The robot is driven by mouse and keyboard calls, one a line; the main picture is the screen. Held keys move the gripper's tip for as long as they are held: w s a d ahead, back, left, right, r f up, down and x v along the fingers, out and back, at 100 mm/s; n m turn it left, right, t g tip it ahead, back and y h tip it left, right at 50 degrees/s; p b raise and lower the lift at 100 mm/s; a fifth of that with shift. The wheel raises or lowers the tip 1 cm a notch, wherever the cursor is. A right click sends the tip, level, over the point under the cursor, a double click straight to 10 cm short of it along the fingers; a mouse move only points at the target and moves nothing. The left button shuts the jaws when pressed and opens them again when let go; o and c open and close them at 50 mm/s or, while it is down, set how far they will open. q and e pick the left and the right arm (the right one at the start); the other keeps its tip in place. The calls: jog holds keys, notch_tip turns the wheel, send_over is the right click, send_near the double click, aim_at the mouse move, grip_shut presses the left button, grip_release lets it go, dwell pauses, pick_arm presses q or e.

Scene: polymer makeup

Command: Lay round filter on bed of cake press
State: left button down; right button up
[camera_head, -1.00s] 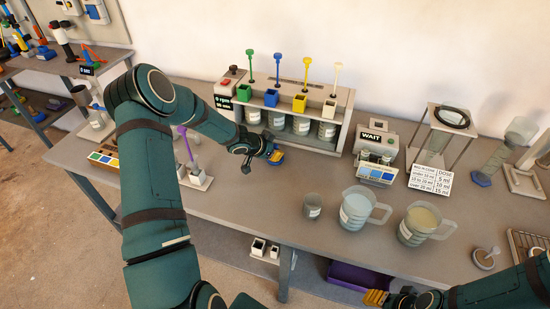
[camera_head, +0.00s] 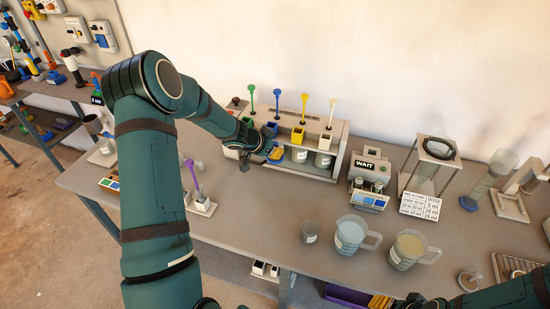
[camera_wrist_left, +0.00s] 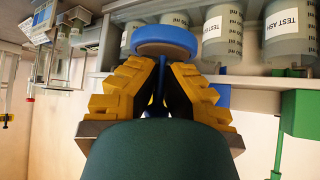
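My left gripper (camera_head: 273,152) is in front of the left part of the bottle rack. In the left wrist view its yellow fingers (camera_wrist_left: 163,95) close around the blue stem or tab of a blue-rimmed round disc (camera_wrist_left: 165,40). The disc has a pale grey face and is off the table. I cannot tell for certain that it is the round filter. My right gripper (camera_head: 382,301) shows only as yellow fingers at the bottom edge; its opening is unclear. No cake press is clearly identifiable; a frame with a dark ring on top (camera_head: 438,149) stands at the back right.
The bottle rack (camera_head: 340,152) holds coloured cups and labelled bottles. A WAIT device (camera_head: 369,166) and dose card (camera_head: 418,206) stand to its right. A small beaker (camera_head: 310,232) and two jugs (camera_head: 350,234) (camera_head: 406,249) are near the front. The table between rack and jugs is clear.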

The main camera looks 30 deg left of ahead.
aim_at(275, 143)
pick_arm(q)
notch_tip(275, 143, up, 12)
jog(key=p, duration=0.5)
jog(key=shift+r, duration=0.6)
pick_arm(e)
notch_tip(275, 143, up, 7)
jog(key=shift+d, duration=0.1)
